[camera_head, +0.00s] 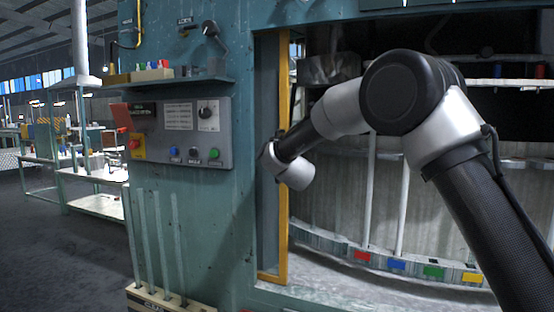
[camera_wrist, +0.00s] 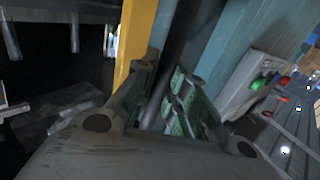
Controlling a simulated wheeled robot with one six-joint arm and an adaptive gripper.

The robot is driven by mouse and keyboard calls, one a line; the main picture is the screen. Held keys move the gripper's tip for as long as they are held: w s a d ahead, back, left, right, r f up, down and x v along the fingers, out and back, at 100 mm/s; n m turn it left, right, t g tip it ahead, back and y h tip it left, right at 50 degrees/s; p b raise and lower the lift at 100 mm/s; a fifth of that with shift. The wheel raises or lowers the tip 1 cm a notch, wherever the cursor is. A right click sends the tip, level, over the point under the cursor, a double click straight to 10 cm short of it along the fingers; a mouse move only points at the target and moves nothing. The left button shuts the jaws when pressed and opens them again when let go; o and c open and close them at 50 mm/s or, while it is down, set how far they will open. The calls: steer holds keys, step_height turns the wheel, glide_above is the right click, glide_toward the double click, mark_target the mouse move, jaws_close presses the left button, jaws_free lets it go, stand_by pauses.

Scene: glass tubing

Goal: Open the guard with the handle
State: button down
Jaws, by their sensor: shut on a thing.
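The guard shows a yellow upright edge (camera_head: 284,90) beside the teal machine wall in the head view. The same yellow edge (camera_wrist: 138,35) is left of my fingers in the wrist view. A dark bar, which looks like the handle (camera_wrist: 182,42), runs between my fingers. My gripper (camera_wrist: 168,82) is shut on this bar, one finger on each side of it. In the head view my wrist is in front of the yellow edge and hides the gripper and the handle.
A control panel (camera_head: 180,134) with buttons is on the wall left of the guard, under a small shelf (camera_head: 165,83). Pale rods (camera_head: 155,240) stand below. Right of the yellow edge is a bay with a pale floor and coloured blocks (camera_head: 398,264). My arm crosses it.

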steer(key=c, duration=1.5)
jaws_free()
steer(key=shift+o, duration=0.2)
steer(key=v, duration=1.2)
